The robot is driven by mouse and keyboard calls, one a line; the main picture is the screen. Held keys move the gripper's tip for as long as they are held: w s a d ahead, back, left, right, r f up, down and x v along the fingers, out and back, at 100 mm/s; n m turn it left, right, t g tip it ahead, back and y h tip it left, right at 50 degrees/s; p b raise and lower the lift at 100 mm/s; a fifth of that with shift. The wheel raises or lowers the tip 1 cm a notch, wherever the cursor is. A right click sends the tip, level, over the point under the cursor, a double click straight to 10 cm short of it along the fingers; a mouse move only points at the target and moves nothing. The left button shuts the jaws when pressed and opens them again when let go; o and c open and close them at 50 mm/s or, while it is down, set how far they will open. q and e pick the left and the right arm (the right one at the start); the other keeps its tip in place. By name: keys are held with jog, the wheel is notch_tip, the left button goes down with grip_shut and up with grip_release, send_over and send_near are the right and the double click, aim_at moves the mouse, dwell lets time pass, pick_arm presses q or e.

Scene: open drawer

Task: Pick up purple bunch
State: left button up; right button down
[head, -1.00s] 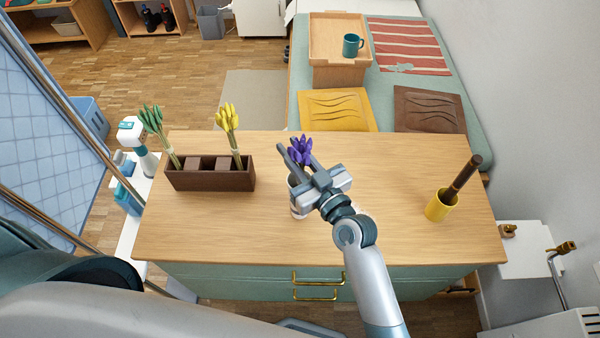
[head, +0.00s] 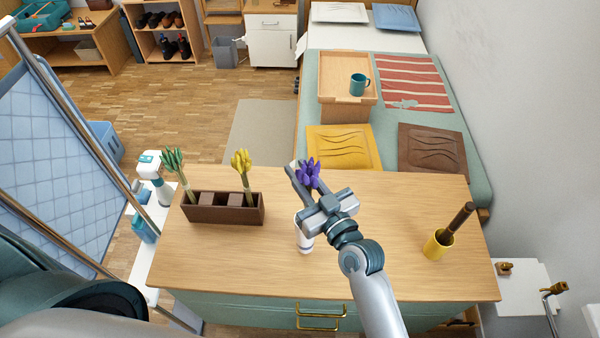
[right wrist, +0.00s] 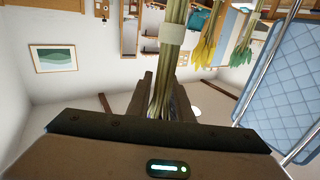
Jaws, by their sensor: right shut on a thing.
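The purple bunch (head: 309,174) shows above the white cup in the head view, held by my right gripper (head: 304,185). The fingers of my right gripper are shut around its stems; the pale banded stems (right wrist: 173,50) run up between the fingers in the right wrist view. The white cup (head: 305,243) stands on the wooden top just below the gripper, its rim partly hidden by it. I cannot tell whether the stem ends are clear of the cup. My left gripper is not in view.
A brown planter box (head: 225,216) holds a green bunch (head: 173,162) and a yellow bunch (head: 241,162) on the left. A yellow cup (head: 438,246) with a dark stick stands on the right. The wooden top (head: 400,205) is clear between the cups. A bed lies behind.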

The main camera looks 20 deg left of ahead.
aim_at(303, 154)
notch_tip(303, 154, up, 5)
jog(key=p, duration=0.3)
notch_tip(303, 154, up, 3)
jog(key=shift+r, duration=0.2)
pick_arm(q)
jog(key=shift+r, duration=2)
pick_arm(e)
jog(key=shift+r, duration=0.7)
